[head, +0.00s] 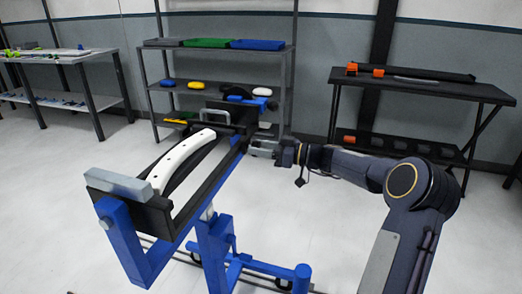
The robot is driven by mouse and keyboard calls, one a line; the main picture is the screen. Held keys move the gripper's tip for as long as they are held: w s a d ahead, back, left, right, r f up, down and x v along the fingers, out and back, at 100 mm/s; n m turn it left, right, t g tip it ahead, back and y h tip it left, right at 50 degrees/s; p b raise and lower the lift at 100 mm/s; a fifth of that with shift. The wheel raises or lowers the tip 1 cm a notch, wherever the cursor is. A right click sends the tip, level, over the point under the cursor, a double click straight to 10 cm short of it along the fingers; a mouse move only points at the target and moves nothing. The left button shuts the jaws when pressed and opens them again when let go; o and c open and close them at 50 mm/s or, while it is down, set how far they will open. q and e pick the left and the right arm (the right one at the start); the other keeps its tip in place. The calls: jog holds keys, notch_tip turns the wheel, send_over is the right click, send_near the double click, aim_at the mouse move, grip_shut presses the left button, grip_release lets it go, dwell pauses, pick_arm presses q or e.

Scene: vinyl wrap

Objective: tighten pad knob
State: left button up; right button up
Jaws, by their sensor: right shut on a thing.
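A blue stand (213,245) holds a black frame with a long curved white part (183,160) lying in it. A grey pad (119,184) sits at the frame's near end, and another clamp block (231,112) stands at the far end. My right gripper (252,147) reaches in from the right to the frame's far right side. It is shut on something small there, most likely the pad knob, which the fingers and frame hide. My left gripper is not in view.
A shelf rack (216,54) with grey, green and blue trays stands behind the stand. A black table (425,88) with orange-tipped items is at the back right, and a workbench (62,62) at the back left. The floor (330,215) around the stand is mostly clear.

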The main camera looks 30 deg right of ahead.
jog(key=m+b, duration=0.1)
jog(key=m, duration=0.2)
jog(key=shift+f, duration=0.1)
jog(key=m, duration=0.3)
jog(key=shift+w+d+m+b, duration=0.1)
jog(key=shift+m+b, duration=0.2)
jog(key=shift+m, duration=0.1)
jog(key=m+p, duration=0.6)
jog(key=m, duration=0.3)
jog(key=m+p, duration=0.6)
jog(key=m, duration=0.3)
jog(key=f+m+p, duration=0.1)
jog(key=m+p, duration=0.5)
jog(key=m, duration=0.3)
jog(key=shift+m, duration=0.3)
jog(key=shift+p, duration=0.3)
jog(key=o, duration=0.9)
jog(key=shift+o, duration=0.4)
jog(key=shift+r, duration=0.1)
